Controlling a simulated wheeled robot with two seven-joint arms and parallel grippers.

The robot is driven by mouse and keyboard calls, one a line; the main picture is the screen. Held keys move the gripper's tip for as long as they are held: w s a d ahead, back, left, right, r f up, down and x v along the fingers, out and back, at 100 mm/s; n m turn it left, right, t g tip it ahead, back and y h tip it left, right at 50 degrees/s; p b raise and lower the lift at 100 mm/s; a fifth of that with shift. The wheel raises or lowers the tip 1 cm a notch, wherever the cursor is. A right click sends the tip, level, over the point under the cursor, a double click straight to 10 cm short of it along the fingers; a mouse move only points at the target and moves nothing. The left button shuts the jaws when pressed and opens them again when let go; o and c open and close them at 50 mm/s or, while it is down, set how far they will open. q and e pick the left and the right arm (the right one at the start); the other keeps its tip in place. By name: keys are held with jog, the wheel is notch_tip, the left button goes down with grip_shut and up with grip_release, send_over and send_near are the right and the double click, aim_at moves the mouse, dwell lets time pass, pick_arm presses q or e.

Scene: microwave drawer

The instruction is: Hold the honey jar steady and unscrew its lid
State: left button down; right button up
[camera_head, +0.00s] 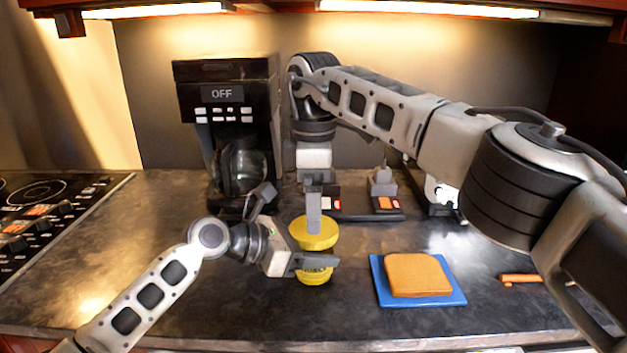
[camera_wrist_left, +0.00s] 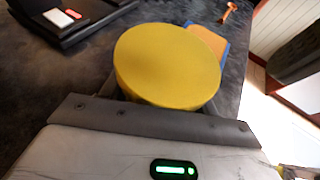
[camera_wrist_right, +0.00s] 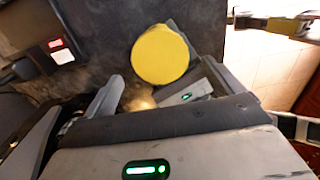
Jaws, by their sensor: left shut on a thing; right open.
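The honey jar stands on the dark counter in the middle of the head view, with its wide yellow lid (camera_head: 314,240) on top and its yellow body (camera_head: 313,277) below. My left gripper (camera_head: 315,262) is shut on the jar body from the left, just under the lid. The lid fills the middle of the left wrist view (camera_wrist_left: 168,65) and shows in the right wrist view (camera_wrist_right: 160,54). My right gripper (camera_head: 313,212) points down over the lid, open. One of its fingers overlaps the lid in the head view; I cannot tell whether it touches.
A black coffee maker (camera_head: 228,95) stands behind on the left. A blue board (camera_head: 452,297) with a bread slice (camera_head: 417,274) lies right of the jar, and a small orange item (camera_head: 520,278) beyond it. A stove (camera_head: 40,210) is far left. The front counter is clear.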

jog(key=shift+f, duration=2.2)
jog(key=shift+c, duration=0.3)
jog(key=c, duration=0.9)
jog(key=n, duration=0.4)
jog(key=shift+c, duration=0.2)
jog(key=n, duration=0.6)
jog(key=o, duration=1.1)
jog(key=shift+r, duration=0.1)
